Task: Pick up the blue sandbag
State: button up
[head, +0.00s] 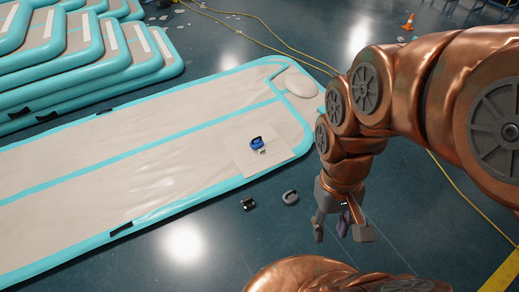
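A small blue item (257,143), which looks like the blue sandbag, lies on a square beige board (277,151) near the right end of the inflatable track. It has a dark part on top and a small pale bit at its lower edge. My gripper (331,229) hangs pointing down over the dark floor, to the right of and nearer than the board, clear of the blue item. Its fingers look spread, with a gap between them and nothing clearly held. A purplish patch shows on one finger; I cannot tell what it is.
The beige and teal inflatable track (120,170) lies across the floor. A black item (248,204) and a grey round item (290,197) lie beside it. Stacked inflatables (85,60) stand at the upper left. A yellow cable (270,42) crosses the floor behind. An orange cone (408,22) stands far back.

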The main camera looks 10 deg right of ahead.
aim_at(256, 144)
jog(key=z, duration=0.3)
jog(key=k, duration=0.35)
jog(key=z, duration=0.65)
jog(key=i, duration=1)
jog(key=u, duration=1.4)
jog(key=i, duration=0.55)
jog(key=u, duration=0.65)
